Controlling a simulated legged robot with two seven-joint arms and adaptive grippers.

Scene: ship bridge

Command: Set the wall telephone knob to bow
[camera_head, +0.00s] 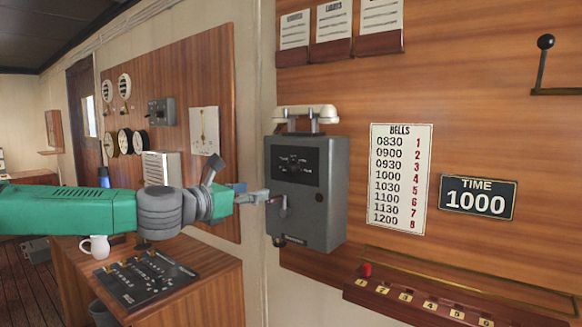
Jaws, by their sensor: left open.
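The grey wall telephone (333,205) is mounted on the wood panel right of centre, with its pale handset (305,112) lying across the cradle on top. A dark label plate (296,163) sits on its upper front; the lettering is too small to read. The knob (284,208) is low on the front face, small and partly obscured by my fingers. My left gripper (265,197) reaches in from the left, open, with its fingertips at or just before the knob. I cannot tell whether they touch it. The knob's setting cannot be read. My right gripper is out of view.
A bells chart (400,178) and a time sign (477,198) hang right of the telephone. A ledge with a numbered row (420,302) juts out below. At left, a wooden console (205,285) bears a control panel (145,280) and a white mug (96,247) beneath my arm.

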